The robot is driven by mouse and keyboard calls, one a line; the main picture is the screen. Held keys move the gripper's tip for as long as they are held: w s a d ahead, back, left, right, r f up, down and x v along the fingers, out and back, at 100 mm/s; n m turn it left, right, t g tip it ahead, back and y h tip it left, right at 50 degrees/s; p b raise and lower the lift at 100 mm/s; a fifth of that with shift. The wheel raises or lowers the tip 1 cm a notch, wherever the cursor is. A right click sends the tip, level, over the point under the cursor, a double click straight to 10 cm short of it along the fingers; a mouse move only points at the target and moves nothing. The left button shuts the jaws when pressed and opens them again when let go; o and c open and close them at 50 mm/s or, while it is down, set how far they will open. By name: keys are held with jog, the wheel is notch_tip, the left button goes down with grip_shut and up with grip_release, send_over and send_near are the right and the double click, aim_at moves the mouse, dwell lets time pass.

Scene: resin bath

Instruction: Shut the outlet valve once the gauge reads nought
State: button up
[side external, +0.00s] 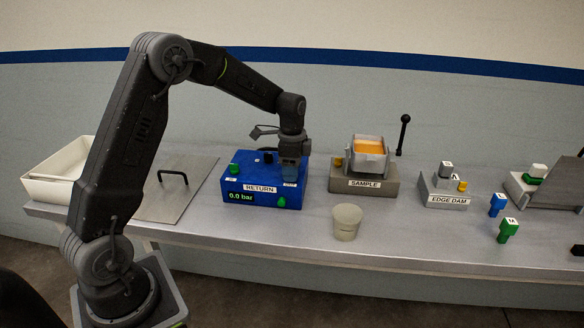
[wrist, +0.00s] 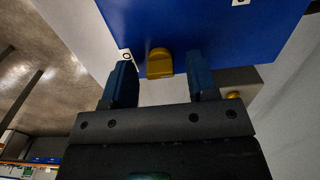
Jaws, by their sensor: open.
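The blue RETURN box (side external: 232,185) stands on the bench, and its small display (side external: 240,197) reads 0.0 bar. My gripper (side external: 289,172) points down over the box's right side, above a small white label that seems to read OUT (side external: 290,184). In the wrist view, my open fingers (wrist: 162,80) stand on either side of a yellow knob (wrist: 160,63) on the blue box, with a gap at each side. In the side view that knob is hidden by my gripper. Two green knobs show on the box, one at the left (side external: 235,169) and one at the front (side external: 281,202).
A grey SAMPLE block (side external: 364,184) with an orange-filled cup and a black lever (side external: 403,134) stands to the right. A pale cup (side external: 347,222) is at the front. A plate with a handle (side external: 173,179) lies left. The EDGE DAM block (side external: 445,200) is farther right.

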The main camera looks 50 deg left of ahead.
jog(key=shift+c, duration=0.5)
jog(key=c, duration=0.8)
jog(key=shift+n, duration=0.4)
jog(key=n, duration=0.3)
jog(key=shift+n, duration=0.3)
jog(key=n, duration=0.4)
jog(key=shift+n, duration=0.3)
jog(key=n, duration=0.4)
jog(key=shift+n, duration=0.3)
jog(key=n, duration=0.4)
jog(key=shift+n, duration=0.3)
